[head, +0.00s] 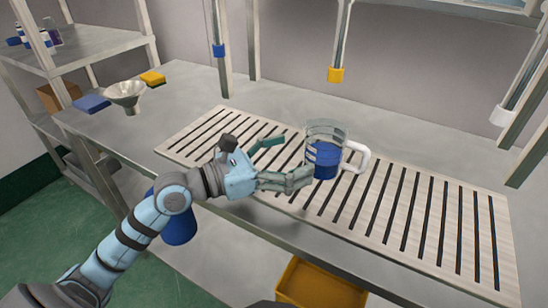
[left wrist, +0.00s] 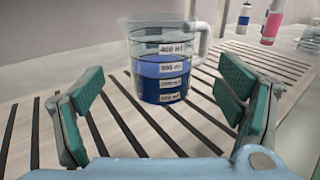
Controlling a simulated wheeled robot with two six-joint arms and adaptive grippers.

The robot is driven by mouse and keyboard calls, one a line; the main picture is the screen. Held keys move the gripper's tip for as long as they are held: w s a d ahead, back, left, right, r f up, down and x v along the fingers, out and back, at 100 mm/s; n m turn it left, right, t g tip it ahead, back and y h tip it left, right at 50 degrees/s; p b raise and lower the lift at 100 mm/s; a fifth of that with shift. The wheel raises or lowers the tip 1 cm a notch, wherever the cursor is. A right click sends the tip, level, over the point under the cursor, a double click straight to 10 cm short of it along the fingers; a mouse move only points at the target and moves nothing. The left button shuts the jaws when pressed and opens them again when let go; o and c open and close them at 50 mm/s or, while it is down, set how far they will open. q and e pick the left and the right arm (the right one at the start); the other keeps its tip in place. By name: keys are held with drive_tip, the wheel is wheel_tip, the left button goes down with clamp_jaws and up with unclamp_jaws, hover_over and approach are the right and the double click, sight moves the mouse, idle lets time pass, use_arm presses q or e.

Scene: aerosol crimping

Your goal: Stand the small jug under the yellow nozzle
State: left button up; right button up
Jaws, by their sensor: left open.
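The small jug (head: 323,150) is clear with a white handle and blue inside its lower part. It stands upright on the slatted board (head: 445,215). In the left wrist view the jug (left wrist: 160,65) shows measuring labels, with its handle to the right. The yellow nozzle (head: 335,75) hangs on a tube at the back, above and behind the jug in the head view. My left gripper (head: 290,160) is open and empty, its fingers pointing at the jug. In the wrist view the jug shows beyond the fingertips, between the fingers. My right gripper is not in view.
A blue nozzle (head: 218,50) and a white nozzle (head: 499,116) hang at either side. A metal funnel (head: 126,95), a blue sponge (head: 92,104) and a yellow sponge (head: 153,78) lie at the left. A yellow bin (head: 318,288) is below the bench. The board's right part is clear.

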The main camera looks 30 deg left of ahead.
use_arm(q)
drive_tip(key=v, duration=0.4)
drive_tip(key=shift+p, duration=0.35)
drive_tip(key=shift+s, duration=0.25)
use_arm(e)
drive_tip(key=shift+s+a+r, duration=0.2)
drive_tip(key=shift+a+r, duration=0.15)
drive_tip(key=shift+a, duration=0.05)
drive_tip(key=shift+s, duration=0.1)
